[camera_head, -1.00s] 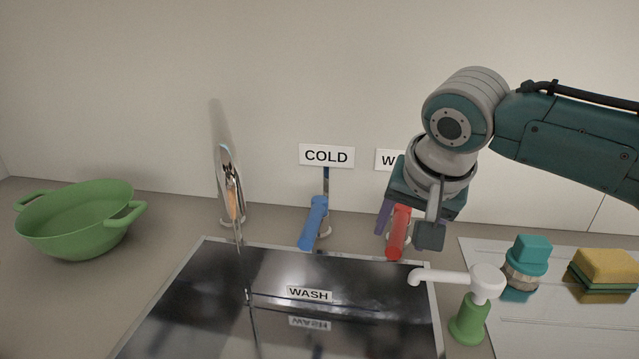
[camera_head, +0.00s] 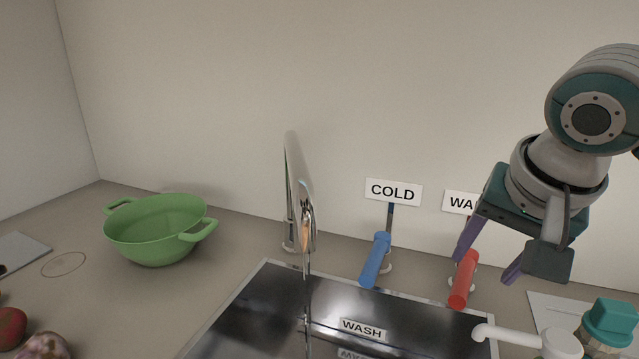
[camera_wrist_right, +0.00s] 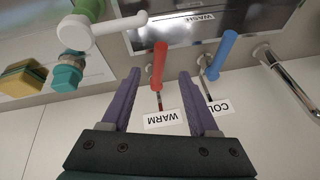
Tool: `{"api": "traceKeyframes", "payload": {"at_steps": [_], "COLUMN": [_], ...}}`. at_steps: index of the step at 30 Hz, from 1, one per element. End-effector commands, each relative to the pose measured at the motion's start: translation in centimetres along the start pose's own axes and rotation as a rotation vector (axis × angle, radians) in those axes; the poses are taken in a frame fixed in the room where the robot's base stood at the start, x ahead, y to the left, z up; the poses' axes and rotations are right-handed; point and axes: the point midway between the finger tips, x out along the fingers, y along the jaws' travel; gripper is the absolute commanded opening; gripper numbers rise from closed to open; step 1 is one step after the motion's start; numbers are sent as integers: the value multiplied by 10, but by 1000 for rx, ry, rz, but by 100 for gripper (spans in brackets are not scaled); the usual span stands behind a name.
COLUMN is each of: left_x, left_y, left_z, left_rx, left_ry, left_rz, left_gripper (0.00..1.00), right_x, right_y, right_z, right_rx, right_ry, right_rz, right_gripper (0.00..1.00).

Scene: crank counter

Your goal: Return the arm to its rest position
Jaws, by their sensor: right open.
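My right gripper (camera_head: 483,268) is open, with its purple fingers spread and nothing between them in the head view. It hangs above and behind the red lever (camera_head: 463,281) on the counter, beside the part-hidden WARM sign (camera_head: 459,202). In the right wrist view the open fingers (camera_wrist_right: 160,78) point toward the red lever (camera_wrist_right: 159,62), which stands beyond and between the tips with a visible gap. My right arm comes in from the right edge. My left gripper is in neither view.
A blue lever (camera_head: 375,261) stands below the COLD sign (camera_head: 393,192), left of the gripper. A metal faucet (camera_head: 299,205) rises behind the dark sink (camera_head: 262,307). A green pot (camera_head: 157,231) is at left.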

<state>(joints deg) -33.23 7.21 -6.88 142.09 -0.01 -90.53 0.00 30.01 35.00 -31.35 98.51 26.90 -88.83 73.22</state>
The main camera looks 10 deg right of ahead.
Motion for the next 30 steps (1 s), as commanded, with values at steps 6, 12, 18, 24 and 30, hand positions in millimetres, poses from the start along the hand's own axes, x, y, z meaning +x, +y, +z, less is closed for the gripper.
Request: {"api": "traceKeyframes", "payload": {"at_steps": [6, 12, 18, 24, 30], "left_x": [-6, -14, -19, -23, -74], "left_y": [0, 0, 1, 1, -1], "left_z": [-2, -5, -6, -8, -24], "left_rx": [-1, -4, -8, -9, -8], "left_ry": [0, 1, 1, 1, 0], "left_rz": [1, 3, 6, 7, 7], "left_gripper": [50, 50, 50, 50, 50], "right_x": [1, -22, -46, -71, -122], "right_y": [1, 26, 62, 103, 96], "right_z": [73, 155, 190, 206, 185], "right_rx": [-260, -579, -760, -888, -912], "right_ry": [-82, -134, -140, -150, -145], "right_rz": [-66, -157, -163, -116, -108], "right_gripper": [61, 61, 61, 61, 61]}}
